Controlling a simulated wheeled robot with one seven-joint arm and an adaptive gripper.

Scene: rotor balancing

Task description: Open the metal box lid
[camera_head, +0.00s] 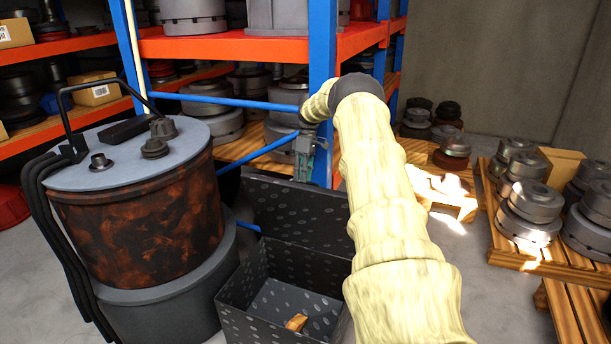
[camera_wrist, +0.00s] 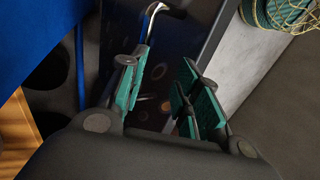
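The dark diamond-plate metal box (camera_head: 250,327) stands on the floor at the lower middle of the head view. Its lid (camera_head: 285,208) is raised, standing up at the back of the box, so the inside shows. My arm hides the lid's right part and the box's right side. My gripper (camera_head: 304,150) is above the lid's top edge, pointing down. In the wrist view my gripper (camera_wrist: 165,95) has its green-padded fingers apart, with nothing clearly held between them. A dark panel, seemingly the lid, lies beyond them; I cannot tell whether they touch it.
A small wooden piece (camera_head: 297,322) lies inside the box. A large rusty drum (camera_head: 145,225) with hoses stands close on the left. A blue rack post (camera_head: 322,75) with orange shelves rises behind my gripper. Pallets with metal parts (camera_head: 535,205) stand at the right.

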